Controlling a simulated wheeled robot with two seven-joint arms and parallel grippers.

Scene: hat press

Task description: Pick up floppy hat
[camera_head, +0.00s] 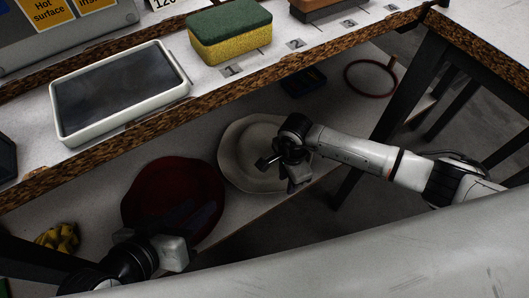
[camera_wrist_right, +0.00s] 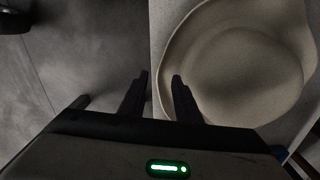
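A pale beige floppy hat (camera_head: 240,150) lies on the lower shelf, right of a dark red hat (camera_head: 150,190). In the right wrist view the beige hat (camera_wrist_right: 245,60) fills the right side. My right gripper (camera_head: 285,172) is over the beige hat's near right edge. In its wrist view the gripper (camera_wrist_right: 158,88) is open, one finger overlapping the brim and the other outside it over the floor; contact cannot be judged. My left gripper (camera_head: 198,218) is over the red hat's near right side. Its dark fingers appear apart and empty, though shadow obscures them.
The upper table (camera_head: 285,68) overhangs the shelf and carries a framed dark screen (camera_head: 120,90) and a green-yellow sponge (camera_head: 230,32). A red ring (camera_head: 372,93) and a yellow-black item (camera_head: 58,238) are on the shelf. Dark table legs (camera_head: 375,145) stand right of the beige hat.

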